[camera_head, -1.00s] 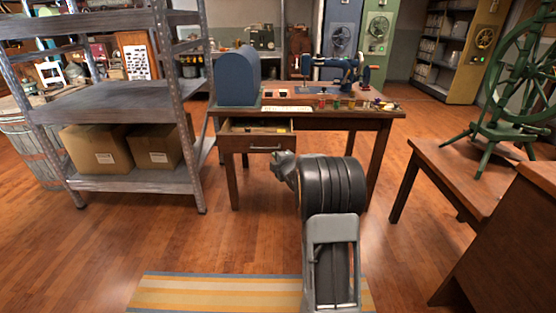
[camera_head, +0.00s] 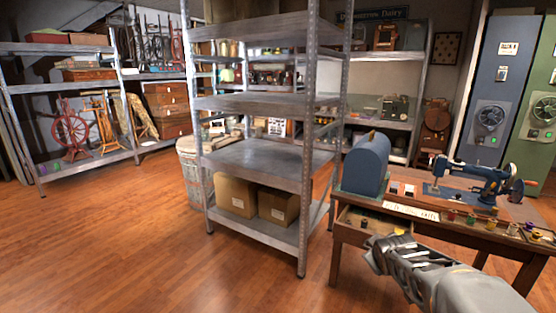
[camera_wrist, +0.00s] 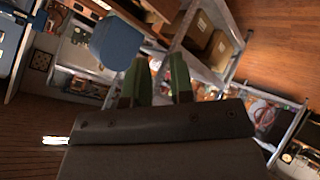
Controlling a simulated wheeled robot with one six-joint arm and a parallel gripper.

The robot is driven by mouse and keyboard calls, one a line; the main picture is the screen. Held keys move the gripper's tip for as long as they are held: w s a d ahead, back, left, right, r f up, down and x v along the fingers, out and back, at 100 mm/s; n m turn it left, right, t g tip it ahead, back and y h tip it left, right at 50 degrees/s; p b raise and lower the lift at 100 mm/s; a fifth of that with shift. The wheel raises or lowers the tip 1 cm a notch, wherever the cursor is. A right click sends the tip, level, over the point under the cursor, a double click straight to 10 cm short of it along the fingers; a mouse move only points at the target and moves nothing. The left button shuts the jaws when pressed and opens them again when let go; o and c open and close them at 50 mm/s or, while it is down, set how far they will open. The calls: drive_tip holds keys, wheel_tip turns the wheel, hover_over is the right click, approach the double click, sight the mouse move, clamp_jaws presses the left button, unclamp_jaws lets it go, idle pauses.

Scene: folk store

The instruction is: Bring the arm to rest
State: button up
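My arm comes in from the lower right of the head view. Its end, with my gripper (camera_head: 376,250), is in front of the open drawer (camera_head: 368,224) of the wooden work table (camera_head: 345,262). In the wrist view two green fingers of my gripper (camera_wrist: 158,78) stand apart, with nothing visible held between them. The drawer holds small items, one of them yellow. Whether my gripper touches the drawer cannot be told.
A blue domed box (camera_head: 366,165) and a blue sewing machine (camera_head: 468,180) stand on the table, with several small spools. A grey metal shelf (camera_head: 262,158) with cardboard boxes (camera_head: 236,196) stands left of it. The wooden floor at left is clear.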

drive_tip(key=s+a+r+m+g+y+p, duration=0.1)
drive_tip(key=s+a+r+m+g+p, duration=0.1)
drive_tip(key=s, duration=0.4)
drive_tip(key=s+a+r+m+g+y+p, duration=0.1)
drive_tip(key=s+a+r+m+g+p, duration=0.1)
drive_tip(key=s+a+r+p, duration=0.3)
drive_tip(key=s+a+r+m+g+y+p, duration=0.1)
drive_tip(key=s+a+r+p, duration=0.2)
drive_tip(key=s+r+p, duration=0.3)
drive_tip(key=shift+s+a+m+g, duration=0.4)
drive_tip(key=shift+s, duration=0.75)
